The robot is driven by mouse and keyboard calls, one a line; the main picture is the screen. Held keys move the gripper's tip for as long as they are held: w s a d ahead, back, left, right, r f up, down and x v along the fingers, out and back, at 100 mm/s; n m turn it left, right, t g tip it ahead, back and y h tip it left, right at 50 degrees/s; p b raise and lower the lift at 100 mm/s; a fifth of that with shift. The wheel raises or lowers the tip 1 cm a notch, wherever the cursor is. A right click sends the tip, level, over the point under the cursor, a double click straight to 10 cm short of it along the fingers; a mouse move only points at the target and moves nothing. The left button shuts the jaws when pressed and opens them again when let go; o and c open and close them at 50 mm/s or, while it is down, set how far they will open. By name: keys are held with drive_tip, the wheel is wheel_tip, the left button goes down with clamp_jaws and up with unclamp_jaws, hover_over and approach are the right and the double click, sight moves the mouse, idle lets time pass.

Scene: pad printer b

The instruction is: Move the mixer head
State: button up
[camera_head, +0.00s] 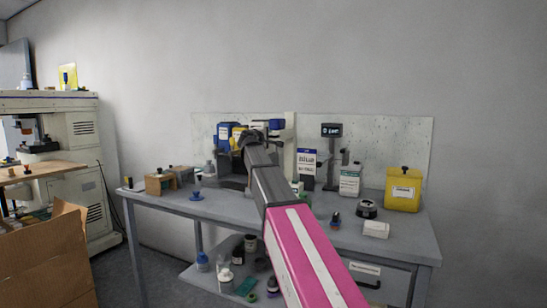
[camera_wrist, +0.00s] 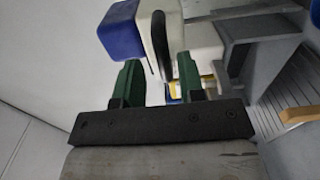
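What looks like the mixer head shows in the wrist view as a white housing (camera_wrist: 197,45) with a blue end (camera_wrist: 121,30) at its left. A black curved handle (camera_wrist: 160,45) stands in front of it. My gripper (camera_wrist: 158,72) has two green fingers standing apart, with the handle's lower end showing in the gap between them. Contact with the handle cannot be told. In the head view the blue-topped machine (camera_head: 276,124) is partly covered by my arm, and the fingertips are hidden there.
The grey workbench (camera_head: 225,208) holds a yellow canister (camera_head: 403,189), a white-blue container (camera_head: 306,164), a white jug (camera_head: 350,180) and a small wooden box (camera_head: 159,184). A grey column (camera_wrist: 262,50) stands close right of the fingers. A cardboard box (camera_head: 45,252) is at left.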

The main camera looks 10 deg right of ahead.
drive_tip(key=shift+v, duration=2.9)
